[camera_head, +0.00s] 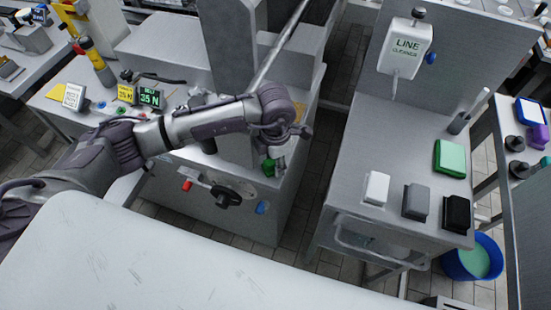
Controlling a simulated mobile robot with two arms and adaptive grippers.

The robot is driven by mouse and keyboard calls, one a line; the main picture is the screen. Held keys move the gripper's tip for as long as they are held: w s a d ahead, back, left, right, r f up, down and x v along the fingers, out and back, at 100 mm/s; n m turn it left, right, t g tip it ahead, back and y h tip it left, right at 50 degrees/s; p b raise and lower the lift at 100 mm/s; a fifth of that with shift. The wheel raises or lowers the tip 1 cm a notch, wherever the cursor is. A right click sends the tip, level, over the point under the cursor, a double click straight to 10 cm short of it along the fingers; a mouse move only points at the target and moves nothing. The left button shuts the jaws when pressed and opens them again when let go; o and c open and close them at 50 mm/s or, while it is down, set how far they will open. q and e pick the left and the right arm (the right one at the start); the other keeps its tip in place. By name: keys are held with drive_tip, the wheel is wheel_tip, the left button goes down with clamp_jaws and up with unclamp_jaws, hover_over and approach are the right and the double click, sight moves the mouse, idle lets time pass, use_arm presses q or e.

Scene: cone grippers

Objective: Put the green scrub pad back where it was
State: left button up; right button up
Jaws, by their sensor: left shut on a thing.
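My left arm reaches in from the left, and my left gripper (279,160) is shut over the grey machine with the handwheel. A small dark green piece, which looks like the green scrub pad (268,168), shows at its fingertips; most of it is hidden. On the steel bench (345,150) at right, a white pad (377,188), a grey pad (416,201) and a black pad (457,213) stand in a row along the front edge. A flat, brighter green square (450,157) lies behind them. My right gripper is not in view.
A line cleaner dispenser (405,46) hangs on the bench's back panel. A handwheel (226,194) sticks out of the machine front. A blue bucket (473,258) stands below the bench at right. A narrow floor gap separates machine and bench.

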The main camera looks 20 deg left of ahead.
use_arm(q)
drive_tip(key=shift+f, duration=0.1)
drive_tip(key=o, duration=1.1)
drive_tip(key=shift+r, duration=0.5)
wheel_tip(320, 180, up, 11)
drive_tip(key=b, duration=0.1)
drive_tip(key=shift+r, duration=0.2)
drive_tip(key=shift+f, duration=0.1)
